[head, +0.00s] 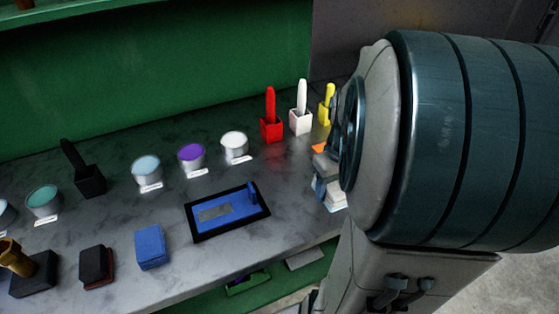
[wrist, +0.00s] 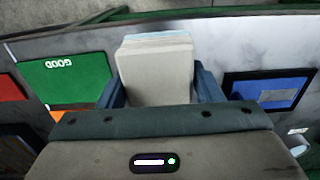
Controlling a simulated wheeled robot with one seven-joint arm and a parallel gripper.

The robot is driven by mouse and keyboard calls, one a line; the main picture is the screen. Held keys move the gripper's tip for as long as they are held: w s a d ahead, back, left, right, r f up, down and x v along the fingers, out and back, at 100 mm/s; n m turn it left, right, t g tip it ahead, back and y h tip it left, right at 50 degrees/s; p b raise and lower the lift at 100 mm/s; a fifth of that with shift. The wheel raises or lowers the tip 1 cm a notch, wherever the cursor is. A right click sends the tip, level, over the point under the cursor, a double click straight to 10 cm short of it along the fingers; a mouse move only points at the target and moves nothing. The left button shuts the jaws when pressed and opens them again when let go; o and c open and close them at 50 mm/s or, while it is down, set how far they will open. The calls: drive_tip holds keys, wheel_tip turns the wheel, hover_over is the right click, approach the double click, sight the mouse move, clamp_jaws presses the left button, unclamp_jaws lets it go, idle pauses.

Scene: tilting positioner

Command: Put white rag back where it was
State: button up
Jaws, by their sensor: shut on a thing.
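The white rag (wrist: 156,78) is a cream-white folded block with a pale blue layer along its far edge in the wrist view. My gripper (wrist: 160,90) is shut on it, with one blue finger on each side. In the head view the rag (head: 337,193) shows partly at the right end of the grey worktop, below my gripper (head: 327,186). My arm hides much of that spot. I cannot tell whether the rag touches the worktop.
A blue plate in a black-framed tray (head: 229,211) lies left of my gripper. A blue block (head: 151,247) and a dark block (head: 96,266) lie further left. Tins and red (head: 271,127) and white (head: 300,121) holders stand behind. A green "GOOD" panel (wrist: 66,78) lies beside the rag.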

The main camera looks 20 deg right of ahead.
hover_over(301, 198)
wheel_tip(301, 198, down, 6)
drive_tip(key=shift+f+p, duration=0.1)
drive_tip(key=shift+p, duration=0.3)
drive_tip(key=shift+f, duration=1.95)
drive_tip(key=shift+f, duration=0.1)
drive_tip(key=shift+f, duration=0.15)
drive_tip(key=o, duration=0.9)
drive_tip(key=shift+r, duration=0.2)
